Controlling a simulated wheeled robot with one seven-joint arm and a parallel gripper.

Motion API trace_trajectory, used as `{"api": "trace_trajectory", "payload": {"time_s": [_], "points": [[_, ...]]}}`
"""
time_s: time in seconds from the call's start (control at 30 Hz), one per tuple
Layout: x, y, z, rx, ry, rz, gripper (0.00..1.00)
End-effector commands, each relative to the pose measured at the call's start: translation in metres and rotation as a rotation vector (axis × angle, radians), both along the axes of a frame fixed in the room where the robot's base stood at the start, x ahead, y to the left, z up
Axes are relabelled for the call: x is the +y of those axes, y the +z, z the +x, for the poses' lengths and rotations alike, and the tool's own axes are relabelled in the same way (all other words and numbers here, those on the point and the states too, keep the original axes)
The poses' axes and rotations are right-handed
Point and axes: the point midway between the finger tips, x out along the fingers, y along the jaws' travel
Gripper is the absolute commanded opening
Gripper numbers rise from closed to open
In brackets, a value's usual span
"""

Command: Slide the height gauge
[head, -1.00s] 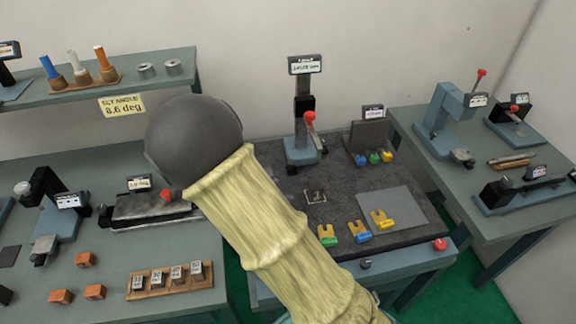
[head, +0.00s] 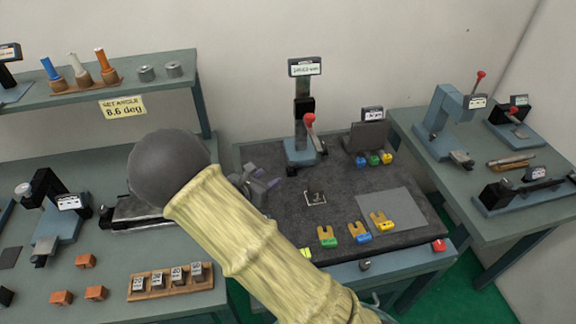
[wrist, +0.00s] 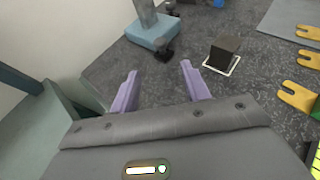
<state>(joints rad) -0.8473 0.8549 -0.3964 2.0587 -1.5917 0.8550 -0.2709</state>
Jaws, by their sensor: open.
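The height gauge (head: 303,105) stands upright at the back of the dark granite-like plate (head: 290,215). It has a blue base, a grey column with a black slider, a red-knobbed handle (head: 310,118) and a display on top. Its blue base (wrist: 152,30) shows at the top of the wrist view, with the upper parts cut off. My gripper (head: 268,182) is open and empty, left of and in front of the gauge base, apart from it. In the wrist view its two purple fingers (wrist: 158,80) are spread with only the plate between them.
A small dark block (head: 315,197) sits in a white-outlined square; it also shows in the wrist view (wrist: 224,50). Yellow forked gauges (head: 380,222) lie at the right front. A grey angle block (head: 368,135) stands right of the height gauge. My arm covers the front left.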

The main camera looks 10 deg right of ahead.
Motion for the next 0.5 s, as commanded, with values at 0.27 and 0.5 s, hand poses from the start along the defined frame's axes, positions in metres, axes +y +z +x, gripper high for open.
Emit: {"api": "trace_trajectory", "payload": {"time_s": [0.27,0.5], "points": [[-0.034,-0.018,0.032,0.002,-0.002,-0.001,0.47],[-0.062,-0.035,0.06,0.002,-0.003,-0.002,0.47]]}}
